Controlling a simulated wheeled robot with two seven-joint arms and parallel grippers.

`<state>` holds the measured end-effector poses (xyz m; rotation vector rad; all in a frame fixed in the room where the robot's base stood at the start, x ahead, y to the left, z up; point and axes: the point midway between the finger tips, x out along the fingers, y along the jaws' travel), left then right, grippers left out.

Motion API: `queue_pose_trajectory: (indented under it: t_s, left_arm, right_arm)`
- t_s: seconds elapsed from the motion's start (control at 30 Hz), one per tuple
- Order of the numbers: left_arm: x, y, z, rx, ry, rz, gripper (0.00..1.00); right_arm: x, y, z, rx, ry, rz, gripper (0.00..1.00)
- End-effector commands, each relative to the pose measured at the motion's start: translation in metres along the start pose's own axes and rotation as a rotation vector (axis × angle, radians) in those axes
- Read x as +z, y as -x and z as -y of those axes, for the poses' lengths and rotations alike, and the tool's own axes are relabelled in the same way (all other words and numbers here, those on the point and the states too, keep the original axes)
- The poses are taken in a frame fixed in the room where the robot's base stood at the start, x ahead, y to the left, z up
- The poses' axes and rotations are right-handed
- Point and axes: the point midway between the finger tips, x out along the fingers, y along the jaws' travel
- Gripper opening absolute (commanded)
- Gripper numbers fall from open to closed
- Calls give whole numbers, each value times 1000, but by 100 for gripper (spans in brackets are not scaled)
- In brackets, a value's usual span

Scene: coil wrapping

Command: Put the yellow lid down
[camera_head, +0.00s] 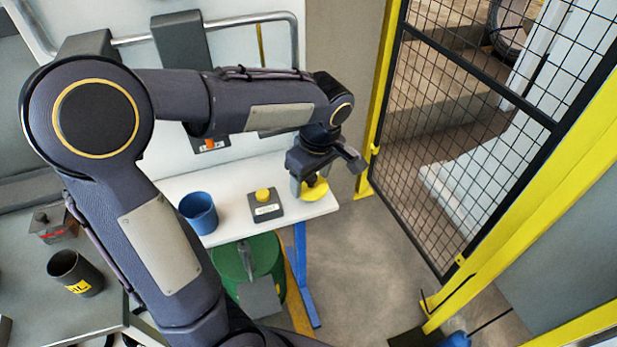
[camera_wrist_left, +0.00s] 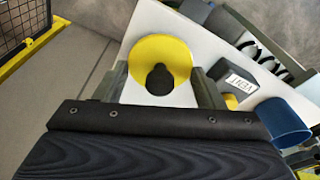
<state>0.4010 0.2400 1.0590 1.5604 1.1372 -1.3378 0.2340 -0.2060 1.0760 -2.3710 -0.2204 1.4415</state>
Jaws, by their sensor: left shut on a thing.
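The yellow lid (camera_head: 314,194) is a round, shallow disc at the right end of the white table (camera_head: 235,234). In the left wrist view the yellow lid (camera_wrist_left: 161,50) shows a black knob (camera_wrist_left: 158,80) on top. My left gripper (camera_head: 311,181) points down at the lid, shut on it. In the wrist view the fingers of my left gripper (camera_wrist_left: 160,82) stand on both sides of the knob. The lid's underside is hidden, and I cannot tell whether it touches the table. My right gripper is not in view.
A grey box with a yellow button (camera_head: 263,196) and a blue cup (camera_head: 199,213) stand left of the lid on the table. A green drum (camera_head: 228,268) stands below. A yellow-framed mesh gate (camera_head: 440,150) is to the right. A black cup (camera_head: 75,272) stands on the left bench.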

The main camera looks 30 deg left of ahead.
Motion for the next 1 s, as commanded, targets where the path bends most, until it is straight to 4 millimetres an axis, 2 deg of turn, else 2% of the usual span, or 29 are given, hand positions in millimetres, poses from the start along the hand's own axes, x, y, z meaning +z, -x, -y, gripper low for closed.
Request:
queue_pose_trajectory:
  t_s: [0.03, 0.17, 0.53, 0.57, 0.7, 1.0]
  left_arm:
    - [1, -7, 1, -5, -2, 0, 38]
    - [-5, -15, 1, -2, 1, 1, 38]
    - [-4, -22, 0, 1, -1, 0, 38]
    - [-5, -20, 0, 1, -1, 0, 67]
    - [-5, -19, 0, 0, -1, 0, 85]
    - [-5, -17, 0, 0, -1, 0, 85]
  right_arm:
    - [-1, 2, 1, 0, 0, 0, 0]
    - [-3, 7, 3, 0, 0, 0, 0]
    - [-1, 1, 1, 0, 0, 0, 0]
    - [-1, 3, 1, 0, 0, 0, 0]
    - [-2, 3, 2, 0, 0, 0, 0]
    - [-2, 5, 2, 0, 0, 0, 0]
